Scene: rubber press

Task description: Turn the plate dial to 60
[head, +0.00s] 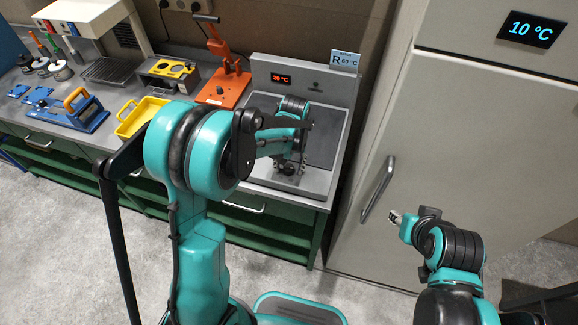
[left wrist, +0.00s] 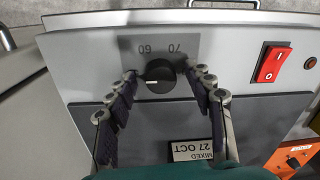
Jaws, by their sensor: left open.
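The plate dial (left wrist: 158,76) is a round black knob on a grey panel in the left wrist view. Its white mark points left in that view. The printed numbers 60 and 70 (left wrist: 160,48) are upside down beside it. My left gripper (left wrist: 164,84) is open, with one finger on each side of the dial; I cannot tell whether they touch it. In the head view my left gripper (head: 288,168) is at the front of the grey press (head: 340,90), whose red display (head: 280,79) seems to read 30 °C. My right gripper (head: 396,217) is small, before the cabinet.
A red switch (left wrist: 272,64) sits right of the dial in the left wrist view. A sign reading R 60 °C (head: 345,61) stands on the press. An orange hand press (head: 222,88), a yellow tray (head: 138,116) and a blue clamp (head: 76,112) are on the bench. A tall cabinet (head: 480,130) shows 10 °C.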

